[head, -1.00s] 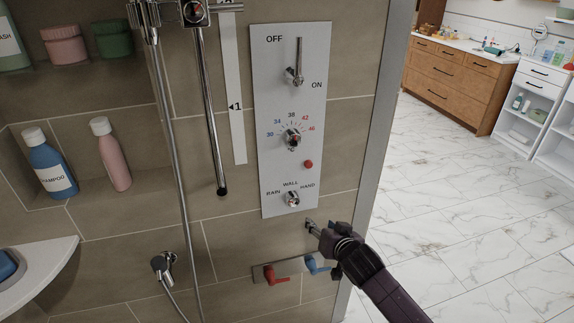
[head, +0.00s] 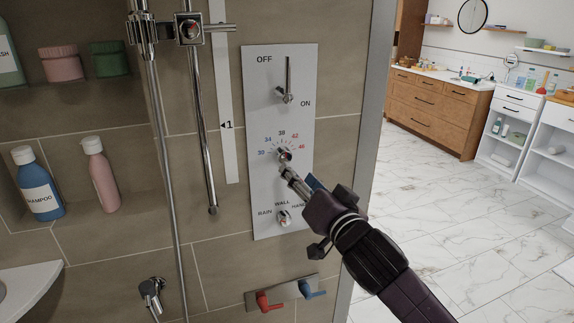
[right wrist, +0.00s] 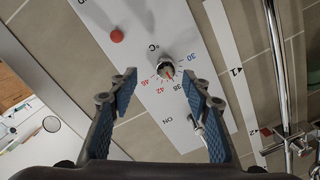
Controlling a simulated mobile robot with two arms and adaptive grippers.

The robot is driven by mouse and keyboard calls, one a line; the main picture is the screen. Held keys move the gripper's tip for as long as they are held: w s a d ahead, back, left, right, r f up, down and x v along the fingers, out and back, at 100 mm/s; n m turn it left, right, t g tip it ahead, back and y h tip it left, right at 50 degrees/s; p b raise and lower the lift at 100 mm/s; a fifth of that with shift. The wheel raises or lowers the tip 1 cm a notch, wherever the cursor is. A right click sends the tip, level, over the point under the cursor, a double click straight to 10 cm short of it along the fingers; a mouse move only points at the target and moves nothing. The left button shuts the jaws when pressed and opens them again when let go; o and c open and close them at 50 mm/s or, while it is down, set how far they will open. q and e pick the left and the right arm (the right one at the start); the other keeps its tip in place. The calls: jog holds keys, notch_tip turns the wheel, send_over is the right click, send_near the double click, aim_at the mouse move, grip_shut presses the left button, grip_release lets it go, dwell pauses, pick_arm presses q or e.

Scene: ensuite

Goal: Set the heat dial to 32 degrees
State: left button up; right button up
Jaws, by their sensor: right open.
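The heat dial (head: 285,155) is a small chrome knob on the white control panel (head: 267,105), with a number arc from 30 to 46 around it. In the right wrist view the dial (right wrist: 167,68) shows a red mark pointing roughly between 38 and 42; the exact setting is hard to read. My right gripper (head: 287,172) is at the panel, just below the dial, and hides part of the panel. In the right wrist view its two blue-padded fingers stand apart, with the dial appearing between and beyond their tips. Contact cannot be made out. My left gripper is out of view.
The ON/OFF lever (head: 288,90) is above the dial and the RAIN/WALL/HAND knob (head: 284,217) below. A red button (right wrist: 117,35) shows in the right wrist view. The shower rail (head: 205,130) runs left of the panel. Red (head: 266,301) and blue (head: 312,288) levers sit lower.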

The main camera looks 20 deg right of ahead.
aim_at(286, 158)
jog(key=shift+w+a+r+p, duration=0.15)
jog(key=shift+w+p, duration=0.1)
jog(key=shift+w, duration=0.95)
jog(key=shift+w+a+r+p, duration=0.15)
jog(key=shift+w+r+p, duration=0.05)
jog(key=shift+w, duration=0.95)
jog(key=shift+w+a+r+p, duration=0.15)
jog(key=shift+w+p, duration=0.1)
jog(key=shift+w, duration=0.95)
jog(key=c, duration=1.2)
